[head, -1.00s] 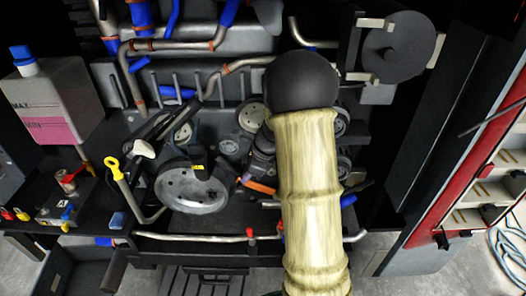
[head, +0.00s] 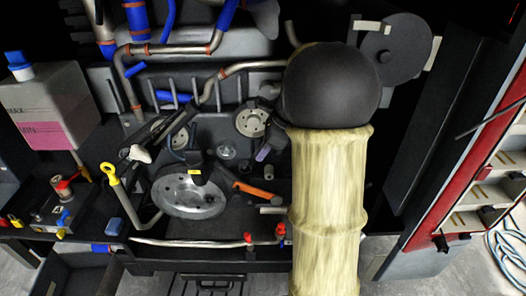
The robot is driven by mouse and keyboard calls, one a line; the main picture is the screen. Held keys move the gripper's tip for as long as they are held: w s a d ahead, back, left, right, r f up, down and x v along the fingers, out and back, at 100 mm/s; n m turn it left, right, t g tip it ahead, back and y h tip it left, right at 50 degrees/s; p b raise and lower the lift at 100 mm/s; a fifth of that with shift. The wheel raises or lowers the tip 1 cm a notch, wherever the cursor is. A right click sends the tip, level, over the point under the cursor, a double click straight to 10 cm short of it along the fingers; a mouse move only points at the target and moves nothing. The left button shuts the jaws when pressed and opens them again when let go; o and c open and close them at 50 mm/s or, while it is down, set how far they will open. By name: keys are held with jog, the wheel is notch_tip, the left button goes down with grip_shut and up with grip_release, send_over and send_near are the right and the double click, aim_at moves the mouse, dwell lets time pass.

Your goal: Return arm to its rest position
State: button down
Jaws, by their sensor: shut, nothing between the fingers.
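My arm, with its pale ribbed sleeve and round black joint, rises through the right of the middle and hides part of the engine bay. My gripper (head: 262,154) shows only in part, as a dark end with a purplish tip just left of the arm. It looks shut and empty, apart from the pulleys and the orange-handled tool. The rest of it is hidden behind the arm.
An orange-handled tool (head: 254,190) lies beside a large grey pulley (head: 188,194). A black round housing (head: 397,48) is upper right; a red-edged shelf unit (head: 455,190) stands at right.

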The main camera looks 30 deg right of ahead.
jog(key=s+a+f+n+h, duration=0.2)
jog(key=s+a+f+n, duration=0.2)
jog(key=s+n, duration=0.3)
jog(key=s+a+f+n+h, duration=0.2)
jog(key=s+a+f+n, duration=0.2)
jog(key=n, duration=1.3)
jog(key=s+a, duration=0.3)
jog(key=s, duration=0.1)
jog(key=shift+a+f, duration=0.2)
jog(key=shift+a, duration=0.05)
